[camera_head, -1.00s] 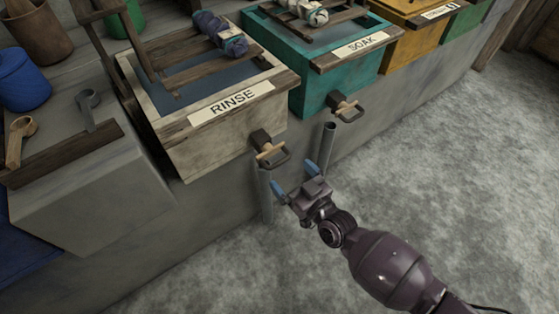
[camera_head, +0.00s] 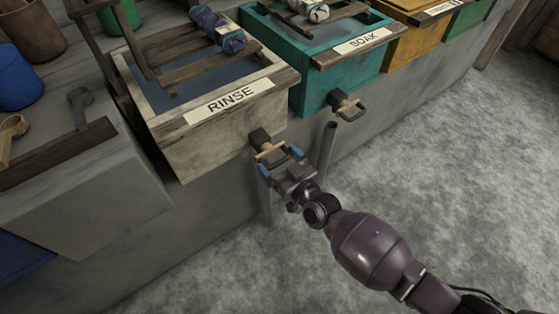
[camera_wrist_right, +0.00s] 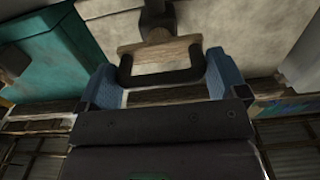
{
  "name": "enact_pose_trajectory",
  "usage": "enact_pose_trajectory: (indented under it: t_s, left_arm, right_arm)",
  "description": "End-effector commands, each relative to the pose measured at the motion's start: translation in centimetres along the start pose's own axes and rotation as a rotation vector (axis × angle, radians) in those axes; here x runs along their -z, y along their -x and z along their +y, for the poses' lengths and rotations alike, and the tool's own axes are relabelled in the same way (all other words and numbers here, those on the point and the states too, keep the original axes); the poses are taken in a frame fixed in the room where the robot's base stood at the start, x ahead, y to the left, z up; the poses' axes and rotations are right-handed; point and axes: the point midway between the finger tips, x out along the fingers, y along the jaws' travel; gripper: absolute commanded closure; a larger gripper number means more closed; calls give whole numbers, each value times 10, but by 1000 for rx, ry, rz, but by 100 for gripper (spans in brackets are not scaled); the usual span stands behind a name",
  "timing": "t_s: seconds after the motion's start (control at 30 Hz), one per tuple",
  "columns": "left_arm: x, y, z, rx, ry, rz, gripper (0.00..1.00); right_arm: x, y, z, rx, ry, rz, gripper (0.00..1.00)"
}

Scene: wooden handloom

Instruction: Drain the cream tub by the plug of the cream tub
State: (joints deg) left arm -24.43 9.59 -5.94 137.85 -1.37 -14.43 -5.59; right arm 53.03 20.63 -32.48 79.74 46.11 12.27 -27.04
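The cream tub (camera_head: 215,140), marked RINSE, stands on the grey ledge and holds bluish liquid (camera_head: 205,88). Its plug (camera_head: 268,149) sticks out of the front face, with a wooden bar and a dark looped handle. The plug's handle also shows in the right wrist view (camera_wrist_right: 160,62). My right gripper (camera_head: 280,160) is open in front of the plug. In the right wrist view its blue fingers (camera_wrist_right: 163,80) stand on either side of the handle, with gaps visible. My left gripper is not in view.
A teal SOAK tub (camera_head: 335,75) with its own plug (camera_head: 345,104) stands to the right, and a yellow tub (camera_head: 412,45) beyond it. Grey pipes (camera_head: 327,147) rise below the tubs. The floor (camera_head: 450,170) at right is clear.

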Motion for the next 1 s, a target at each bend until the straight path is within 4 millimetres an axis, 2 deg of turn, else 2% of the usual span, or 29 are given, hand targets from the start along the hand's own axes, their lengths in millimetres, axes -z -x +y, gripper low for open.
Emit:
enact_pose_trajectory:
  t_s: [0.03, 0.13, 0.17, 0.33, 0.57, 0.83, 0.87, 0.9, 1.0]
  left_arm:
    - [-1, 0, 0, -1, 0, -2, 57]
    - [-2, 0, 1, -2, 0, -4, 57]
    - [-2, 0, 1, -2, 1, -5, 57]
    - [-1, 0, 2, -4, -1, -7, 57]
    - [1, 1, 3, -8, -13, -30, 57]
    - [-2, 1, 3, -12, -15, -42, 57]
    - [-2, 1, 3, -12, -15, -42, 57]
    - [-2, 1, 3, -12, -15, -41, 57]
    - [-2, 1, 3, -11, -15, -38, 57]
  right_arm:
    - [0, 0, 0, 0, 0, 0, 34]
    - [0, 0, 0, 0, 0, 0, 49]
    - [0, 0, 0, 0, 0, 0, 51]
    - [1, 6, 1, 0, 2, 1, 51]
    - [2, 26, 1, -1, 3, 2, 51]
    - [0, 28, 0, 0, 0, 0, 51]
    - [0, 28, 0, 0, 0, 0, 6]
    - [0, 28, 0, 0, 0, 0, 0]
    - [0, 28, 0, 0, 0, 0, 0]
